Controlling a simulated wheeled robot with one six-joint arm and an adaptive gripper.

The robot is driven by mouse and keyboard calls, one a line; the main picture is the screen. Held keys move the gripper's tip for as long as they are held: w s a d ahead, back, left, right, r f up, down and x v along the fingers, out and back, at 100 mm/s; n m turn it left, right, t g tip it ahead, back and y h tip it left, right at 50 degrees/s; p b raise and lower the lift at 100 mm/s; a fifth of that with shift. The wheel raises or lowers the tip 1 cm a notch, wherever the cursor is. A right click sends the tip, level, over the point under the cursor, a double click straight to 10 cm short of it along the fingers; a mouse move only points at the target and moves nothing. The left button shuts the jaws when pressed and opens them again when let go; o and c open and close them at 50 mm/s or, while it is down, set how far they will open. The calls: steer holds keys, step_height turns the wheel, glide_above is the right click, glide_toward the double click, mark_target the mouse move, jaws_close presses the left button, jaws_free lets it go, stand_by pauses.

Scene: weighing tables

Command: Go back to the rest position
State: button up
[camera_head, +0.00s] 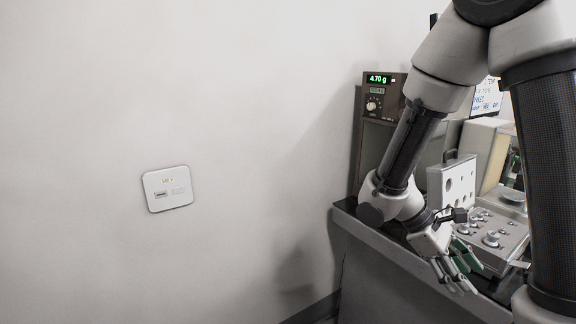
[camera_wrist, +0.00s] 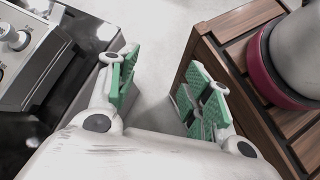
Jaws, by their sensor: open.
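My gripper (camera_head: 462,272) hangs at the front edge of the dark weighing table (camera_head: 375,258) in the head view, pointing down and to the right. In the wrist view my gripper (camera_wrist: 158,100) shows two green-padded fingers spread apart. Nothing is between them; pale floor shows through the gap. My arm reaches down from the upper right with its elbow high. The table edge lies at the left of the fingers in the wrist view.
On the table stand a grey panel with knobs (camera_head: 488,232), a pale upright plate with holes (camera_head: 458,184) and a dark instrument (camera_head: 383,97) reading 4.70 g. A white wall plate (camera_head: 167,188) is at left. A brown slatted wooden surface (camera_wrist: 222,58) lies right of the fingers.

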steer(key=s+r+m+t+y, duration=0.2)
steer(key=r+m+t+y, duration=0.2)
steer(key=r, duration=0.4)
steer(key=s+r+m+t+y, duration=0.3)
steer(key=r+m+t+y, duration=0.1)
steer(key=r, duration=0.4)
steer(key=shift+s+m+t, duration=0.3)
steer(key=shift+m+t, duration=0.1)
steer(key=shift+t, duration=0.1)
steer(key=shift+d+r, duration=0.1)
stand_by(0.8)
